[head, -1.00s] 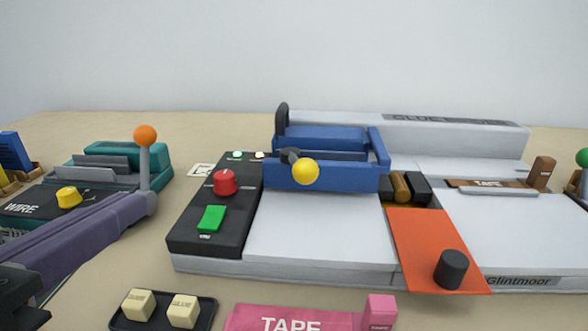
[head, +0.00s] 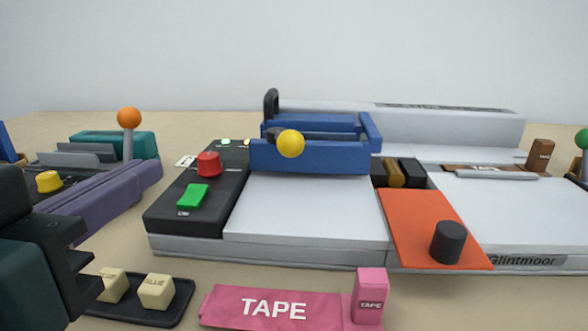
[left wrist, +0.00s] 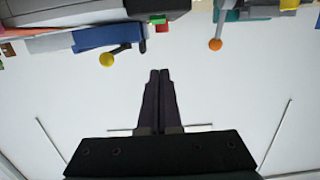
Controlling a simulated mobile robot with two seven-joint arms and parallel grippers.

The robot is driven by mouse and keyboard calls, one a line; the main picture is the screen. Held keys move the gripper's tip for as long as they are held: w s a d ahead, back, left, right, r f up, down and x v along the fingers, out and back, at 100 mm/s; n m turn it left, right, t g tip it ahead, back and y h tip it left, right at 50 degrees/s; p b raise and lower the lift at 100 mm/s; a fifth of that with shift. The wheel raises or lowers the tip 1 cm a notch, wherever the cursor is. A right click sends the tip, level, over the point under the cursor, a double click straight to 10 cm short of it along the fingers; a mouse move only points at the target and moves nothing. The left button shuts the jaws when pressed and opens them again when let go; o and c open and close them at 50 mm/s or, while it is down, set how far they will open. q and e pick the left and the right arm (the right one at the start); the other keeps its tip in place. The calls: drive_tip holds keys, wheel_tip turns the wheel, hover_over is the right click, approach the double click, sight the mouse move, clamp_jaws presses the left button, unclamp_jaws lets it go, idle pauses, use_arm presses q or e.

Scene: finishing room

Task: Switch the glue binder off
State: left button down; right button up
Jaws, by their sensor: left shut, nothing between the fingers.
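The glue binder (head: 305,210) is a wide white and grey machine with a black control panel (head: 168,207) at its left end. I cannot tell which way the green switch is tipped. My left gripper (head: 157,172) has long purple fingers, shut and empty, with the tips just left of the panel and apart from the switch. The fingers also show in the left wrist view (left wrist: 160,74), below the green switch (left wrist: 161,29). My right gripper is out of view.
A blue carriage (head: 310,157) with a yellow ball handle (head: 291,143) stands right of the knob. A teal wire machine with an orange-ball lever (head: 129,119) is behind my fingers. A black tray (head: 180,292) with cream blocks and a pink TAPE piece (head: 270,307) lie in front.

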use_arm(q)
hover_over(188, 204)
drive_tip(key=shift+s+f+b, duration=0.4)
drive_tip(key=shift+f+b, duration=0.05)
drive_tip(key=f, duration=0.1)
drive_tip(key=f+b, duration=0.1)
drive_tip(key=f, duration=0.2)
drive_tip(key=shift+w+b, duration=0.35)
drive_tip(key=shift+b, duration=0.05)
